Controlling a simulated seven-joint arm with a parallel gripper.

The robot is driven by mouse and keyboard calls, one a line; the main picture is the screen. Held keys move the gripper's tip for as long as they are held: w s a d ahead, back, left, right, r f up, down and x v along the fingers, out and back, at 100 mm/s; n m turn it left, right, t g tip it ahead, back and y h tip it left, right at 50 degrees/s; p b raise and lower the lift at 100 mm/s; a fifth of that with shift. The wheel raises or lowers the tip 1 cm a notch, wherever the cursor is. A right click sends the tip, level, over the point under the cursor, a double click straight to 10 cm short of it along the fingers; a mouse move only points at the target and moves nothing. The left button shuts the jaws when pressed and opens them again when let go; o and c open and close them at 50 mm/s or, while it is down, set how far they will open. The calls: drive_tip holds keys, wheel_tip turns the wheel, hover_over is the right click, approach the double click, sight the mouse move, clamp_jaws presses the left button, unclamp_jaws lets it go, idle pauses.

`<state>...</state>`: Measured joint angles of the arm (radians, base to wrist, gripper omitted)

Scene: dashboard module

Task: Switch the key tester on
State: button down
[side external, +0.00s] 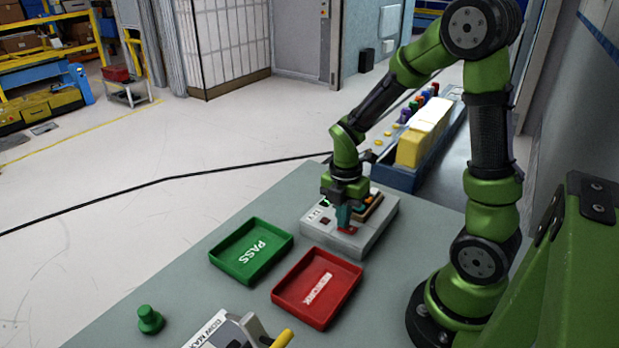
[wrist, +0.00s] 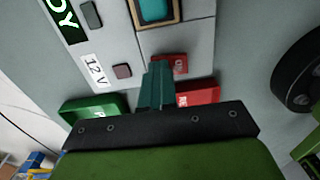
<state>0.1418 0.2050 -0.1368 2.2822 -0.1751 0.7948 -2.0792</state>
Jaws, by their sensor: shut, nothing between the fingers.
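The key tester is a light grey box (side external: 375,234) on the bench, and its top also shows in the wrist view (wrist: 112,45). It carries a red switch (wrist: 180,64) with a pale mark, a small dark red square (wrist: 122,71), a "12 V" label (wrist: 95,71) and a green-and-white lettered panel (wrist: 62,18), partly out of frame. My gripper (side external: 343,224) points down over the tester's front part. Its teal fingers (wrist: 157,70) are shut with nothing between them. The fingertips are at the red switch and cover part of it; I cannot tell whether they touch it.
A green PASS tray (side external: 225,263) and a red REWORK tray (side external: 300,315) sit in front of the tester. A teal piece in a tan frame (wrist: 155,10) is on the tester. A green knob (side external: 150,320) stands front left. A blue rack (side external: 403,180) with yellow blocks stands behind.

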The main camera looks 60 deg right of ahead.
drive_tip(key=shift+s+r, duration=0.25)
drive_tip(key=shift+s, duration=0.5)
wheel_tip(320, 180, up, 14)
drive_tip(key=w, duration=0.2)
idle(0.4)
